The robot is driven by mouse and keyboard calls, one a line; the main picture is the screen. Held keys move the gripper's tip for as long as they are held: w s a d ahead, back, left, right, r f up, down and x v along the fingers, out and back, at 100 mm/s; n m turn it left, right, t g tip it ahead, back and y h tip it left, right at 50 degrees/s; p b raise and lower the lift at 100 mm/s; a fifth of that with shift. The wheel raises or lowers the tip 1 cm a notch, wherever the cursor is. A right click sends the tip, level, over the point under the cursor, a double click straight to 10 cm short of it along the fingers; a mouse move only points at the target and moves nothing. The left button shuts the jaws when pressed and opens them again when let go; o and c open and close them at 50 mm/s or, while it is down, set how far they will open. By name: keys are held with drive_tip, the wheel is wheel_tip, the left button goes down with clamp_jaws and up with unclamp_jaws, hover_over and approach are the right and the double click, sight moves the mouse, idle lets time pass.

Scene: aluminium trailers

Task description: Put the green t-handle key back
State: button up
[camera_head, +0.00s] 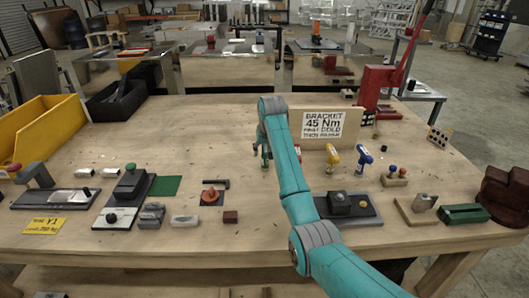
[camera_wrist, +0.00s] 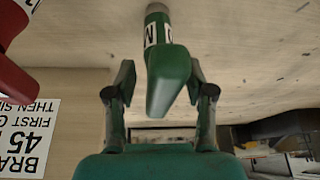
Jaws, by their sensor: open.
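My gripper (camera_head: 265,158) hangs from the teal arm, left of the bracket sign. In the wrist view its two fingers (camera_wrist: 160,88) are open, apart on either side of a green handle. This green piece (camera_wrist: 172,72), likely the green t-handle key, has a white band with dark letters. It lies between or just beyond the fingers; I cannot tell whether they touch it. In the head view I cannot make it out apart from the gripper. A yellow t-handle key (camera_head: 333,156) and a blue t-handle key (camera_head: 364,157) stand right of my arm.
A wooden board (camera_head: 350,117) with the bracket sign (camera_head: 323,125) stands behind the keys, near a red press (camera_head: 374,88). Yellow bins (camera_head: 50,127) stand at the left. A black-based fixture (camera_head: 340,204) and small blocks line the front. The table's left-centre back is clear.

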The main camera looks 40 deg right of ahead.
drive_tip(key=v, duration=1.1)
